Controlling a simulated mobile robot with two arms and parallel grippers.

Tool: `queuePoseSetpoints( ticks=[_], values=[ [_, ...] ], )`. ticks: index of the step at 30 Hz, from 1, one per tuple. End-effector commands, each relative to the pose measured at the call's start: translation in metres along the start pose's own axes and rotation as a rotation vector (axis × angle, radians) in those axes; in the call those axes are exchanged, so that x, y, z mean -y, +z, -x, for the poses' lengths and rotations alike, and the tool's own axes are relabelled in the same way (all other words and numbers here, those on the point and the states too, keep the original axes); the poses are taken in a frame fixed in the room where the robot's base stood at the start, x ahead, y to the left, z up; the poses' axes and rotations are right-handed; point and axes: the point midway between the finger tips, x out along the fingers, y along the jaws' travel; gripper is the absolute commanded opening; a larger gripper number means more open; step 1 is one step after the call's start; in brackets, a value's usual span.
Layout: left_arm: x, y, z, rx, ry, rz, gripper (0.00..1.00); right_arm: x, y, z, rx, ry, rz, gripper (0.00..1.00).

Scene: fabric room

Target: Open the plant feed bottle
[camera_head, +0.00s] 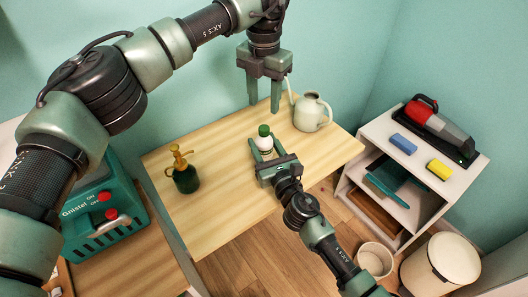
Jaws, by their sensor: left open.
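The plant feed bottle (264,144), white with a green cap (264,130), stands upright at the table's middle. The cap is on it. My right gripper (265,152) reaches in from the lower right, its fingers shut on the sides of the bottle and hiding its lower part. My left gripper (264,102) points down, open and empty, above and behind the bottle. Its fingers are apart from the cap.
A dark green spray bottle with a yellow top (185,174) stands left on the wooden table (225,220). A pale watering can (311,114) stands close to the right of my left gripper. A white shelf (380,142) stands at the right. The table's front is clear.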

Motion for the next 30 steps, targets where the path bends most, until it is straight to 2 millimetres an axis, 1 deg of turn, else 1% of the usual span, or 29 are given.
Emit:
queuePoseSetpoints(
  ticks=[1, 2, 3, 10, 14, 17, 30],
  values=[
    [0.0001, 0.0, -0.0001, 0.0, 0.0, 0.0, 0.43, 0.0002, -0.0001, 0.0001, 0.0, 0.0, 0.0, 0.1],
    [0.0001, 0.0, -0.0001, 0.0, 0.0, 0.0, 0.43, 0.0002, -0.0001, 0.0001, 0.0, 0.0, 0.0, 0.01],
    [0.0001, 0.0, -0.0001, 0.0, 0.0, 0.0, 0.43, 0.0002, -0.0001, 0.0002, 0.0, 0.0, 0.0, 0.0],
    [0.0001, 0.0, -0.0001, 0.0, 0.0, -0.034, 0.43, 0.0003, -0.0002, 0.0002, 0.0, 0.0, 0.0, 0.0],
    [0.0001, 0.0, 0.0, 0.0, 0.0, -0.171, 0.43, 0.0003, -0.0002, 0.0003, 0.0, 0.0, 0.0, 0.0],
    [0.0001, 0.0, 0.0, 0.0, 0.0, -0.349, 0.43, 0.0003, -0.0002, 0.0003, 0.0, -0.001, 0.0, 0.0],
    [0.0003, 0.0001, 0.0001, -0.001, 0.0, -1.276, 0.43, 0.0003, -0.0003, 0.0003, -0.001, -0.001, 0.0, 0.0]
  ],
)
